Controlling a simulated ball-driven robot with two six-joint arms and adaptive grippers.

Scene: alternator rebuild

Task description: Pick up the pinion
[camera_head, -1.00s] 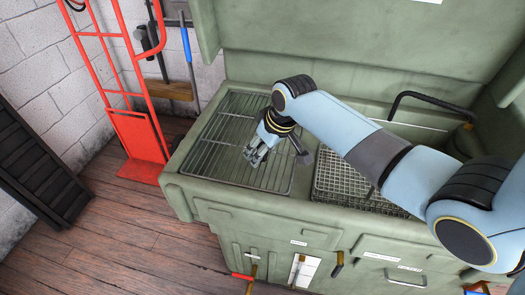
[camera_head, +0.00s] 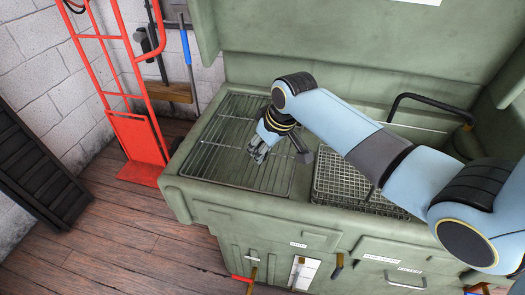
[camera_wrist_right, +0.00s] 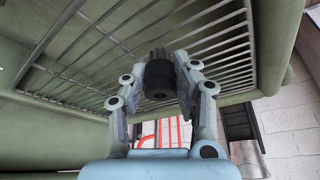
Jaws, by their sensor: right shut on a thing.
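The pinion (camera_wrist_right: 159,78) is a dark, toothed cylinder, seen in the right wrist view between the two fingers of my right gripper (camera_wrist_right: 158,62). The gripper is shut on it. In the head view my right gripper (camera_head: 259,152) hangs over the wire rack on the left of the green bench-like unit, and the pinion cannot be made out there. Whether the pinion touches the rack is unclear. My left gripper is not in view.
The wire rack (camera_head: 215,150) lies in the top of the green unit (camera_head: 205,207). A wire mesh basket (camera_head: 345,180) sits to its right, beneath my right arm. A black curved pipe (camera_head: 430,100) stands behind. A red hand truck (camera_head: 136,140) leans at the left.

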